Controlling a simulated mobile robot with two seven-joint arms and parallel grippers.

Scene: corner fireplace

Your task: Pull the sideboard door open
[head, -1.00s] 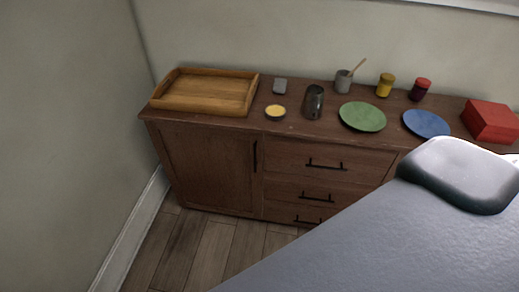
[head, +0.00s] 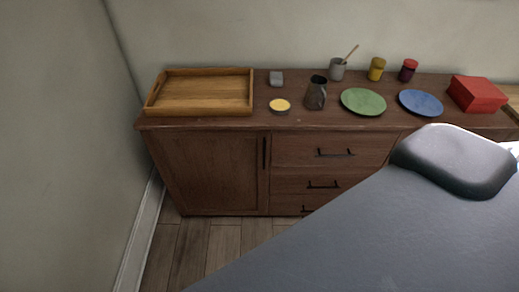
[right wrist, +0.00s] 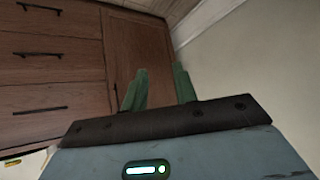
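The brown wooden sideboard (head: 215,123) stands against the back wall. Its door (head: 208,175) is on the left side and sits flush, shut. A dark vertical handle (head: 264,153) is near the door's right edge. In the right wrist view, the door (right wrist: 145,50) lies beyond the fingers, with the drawers at its left. My right gripper (right wrist: 160,72) shows two green fingers held apart with nothing between them, in front of the door. The head view does not show the right gripper, and my left gripper is in neither view.
Three drawers (head: 330,150) are right of the door. A wall (head: 60,150) stands close at left.

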